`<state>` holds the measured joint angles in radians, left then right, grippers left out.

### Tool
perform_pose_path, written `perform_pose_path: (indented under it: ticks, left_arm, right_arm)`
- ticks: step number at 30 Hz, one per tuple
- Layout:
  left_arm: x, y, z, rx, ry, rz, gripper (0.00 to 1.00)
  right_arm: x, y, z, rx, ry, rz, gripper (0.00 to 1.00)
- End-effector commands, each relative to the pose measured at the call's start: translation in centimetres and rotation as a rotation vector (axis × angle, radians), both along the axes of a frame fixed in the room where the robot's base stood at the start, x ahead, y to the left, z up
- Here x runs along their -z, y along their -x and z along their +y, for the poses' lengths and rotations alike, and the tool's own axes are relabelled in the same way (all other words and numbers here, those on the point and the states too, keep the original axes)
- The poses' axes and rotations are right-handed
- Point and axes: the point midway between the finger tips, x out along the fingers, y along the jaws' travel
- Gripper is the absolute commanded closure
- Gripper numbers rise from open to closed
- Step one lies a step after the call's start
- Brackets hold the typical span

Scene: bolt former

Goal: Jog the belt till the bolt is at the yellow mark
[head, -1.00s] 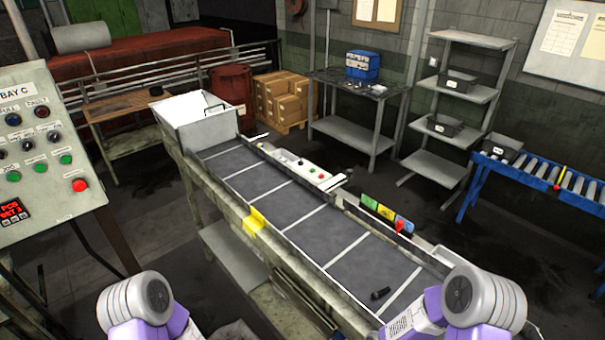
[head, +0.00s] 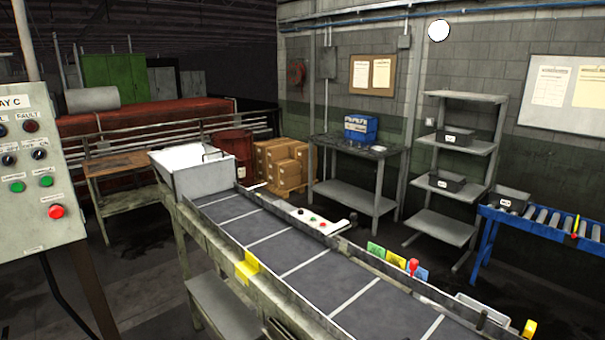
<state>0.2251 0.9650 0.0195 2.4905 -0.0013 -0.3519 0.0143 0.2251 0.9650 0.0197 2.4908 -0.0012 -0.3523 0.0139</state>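The dark grey belt (head: 318,277) with white cross lines runs from a pale hopper (head: 194,172) at the back left toward the lower right. A yellow mark (head: 247,267) sits on its left side rail. A small white button box (head: 318,220) with red and green buttons stands on the far side of the belt. I see no bolt lying on the visible belt; its near part is cut off by the bottom edge. Neither of my grippers is in view.
Coloured cards (head: 396,261) and a red-topped knob (head: 413,265) stand along the right rail. A small dark upright shape (head: 481,319) and a yellow piece (head: 528,328) show at lower right. A control panel (head: 38,170) stands at left.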

Motion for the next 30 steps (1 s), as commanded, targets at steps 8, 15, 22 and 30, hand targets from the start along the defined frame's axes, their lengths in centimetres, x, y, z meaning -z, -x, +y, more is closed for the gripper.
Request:
perform_pose_path:
  ticks: [8,15,22,30]
  left_arm:
    - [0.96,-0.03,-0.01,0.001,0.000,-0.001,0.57]
    - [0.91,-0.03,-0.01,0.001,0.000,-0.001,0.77]
    - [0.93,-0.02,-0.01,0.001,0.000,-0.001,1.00]
    - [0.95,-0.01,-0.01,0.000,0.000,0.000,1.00]
  right_arm:
    - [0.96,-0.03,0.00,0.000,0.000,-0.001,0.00]
    - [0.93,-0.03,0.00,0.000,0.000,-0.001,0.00]
    - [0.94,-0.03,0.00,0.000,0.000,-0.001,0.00]
    - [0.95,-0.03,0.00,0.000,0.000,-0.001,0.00]
